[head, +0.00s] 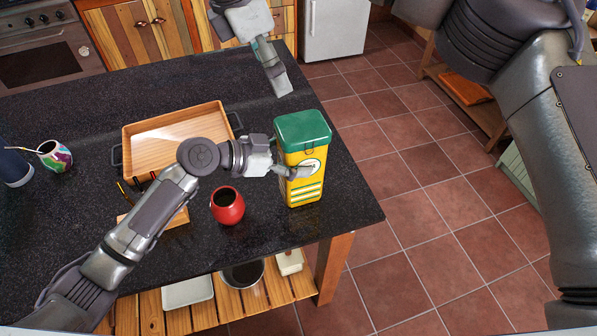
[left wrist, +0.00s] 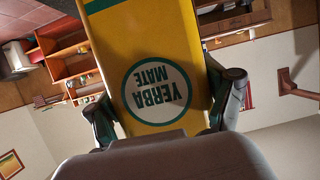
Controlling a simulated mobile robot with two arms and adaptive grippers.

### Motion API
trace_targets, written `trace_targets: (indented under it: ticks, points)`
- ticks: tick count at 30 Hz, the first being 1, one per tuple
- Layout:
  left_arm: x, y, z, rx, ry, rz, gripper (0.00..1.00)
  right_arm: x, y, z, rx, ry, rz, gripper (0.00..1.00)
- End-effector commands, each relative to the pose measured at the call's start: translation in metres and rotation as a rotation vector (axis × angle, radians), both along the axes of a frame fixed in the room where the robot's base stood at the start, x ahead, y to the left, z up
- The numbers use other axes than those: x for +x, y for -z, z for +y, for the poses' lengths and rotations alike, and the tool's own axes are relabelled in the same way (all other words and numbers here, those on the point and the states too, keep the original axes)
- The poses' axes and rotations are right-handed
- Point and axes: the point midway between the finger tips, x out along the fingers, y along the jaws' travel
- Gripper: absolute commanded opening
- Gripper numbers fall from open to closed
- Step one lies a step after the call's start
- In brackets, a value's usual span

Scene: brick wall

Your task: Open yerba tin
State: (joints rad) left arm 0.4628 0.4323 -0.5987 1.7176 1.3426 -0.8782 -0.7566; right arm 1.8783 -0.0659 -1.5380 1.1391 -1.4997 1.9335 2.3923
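The yerba tin (head: 303,185) is yellow with a green lid (head: 302,130), and the lid sits closed on top. The tin stands upright near the right edge of the dark counter. My left gripper (head: 292,171) has its fingers on either side of the tin's body, below the lid. In the left wrist view, the tin (left wrist: 150,45) shows its "YERBA MATE" label upside down between the two fingers, which appear to press its sides. My right gripper (head: 278,78) hangs over the counter's far edge, behind the tin and apart from it. Its finger opening is not clear.
A red cup (head: 228,207) stands left of the tin, close to my left arm. A wooden tray (head: 170,131) lies behind that arm. A colourful mate gourd (head: 55,157) is at the far left. Open tiled floor (head: 430,200) lies right of the counter (head: 80,225).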

Motion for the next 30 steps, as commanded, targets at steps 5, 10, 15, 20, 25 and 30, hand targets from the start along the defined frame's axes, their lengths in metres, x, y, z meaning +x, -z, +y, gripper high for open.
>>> trace_targets:
  ticks: [5,10,15,20,25,30]
  points:
    - [-0.001,0.002,0.000,0.002,0.001,0.003,0.30,0.000,0.000,0.000,0.000,0.000,0.000,1.00]
    - [-0.001,0.002,0.000,0.003,0.002,0.004,0.17,0.001,0.001,-0.003,0.009,0.002,0.005,1.00]
    - [-0.001,0.003,0.000,0.003,0.002,0.005,0.17,0.013,0.006,-0.030,0.123,0.015,0.050,1.00]
    - [-0.001,0.003,0.000,0.004,0.002,0.006,0.17,0.020,0.011,-0.052,0.244,0.024,0.091,1.00]
    - [-0.001,0.004,0.000,0.005,0.003,0.006,0.17,0.021,0.022,-0.058,0.285,0.025,0.104,1.00]
    - [-0.002,0.004,0.000,0.006,0.003,0.006,0.17,0.020,0.049,-0.057,0.282,0.025,0.106,1.00]
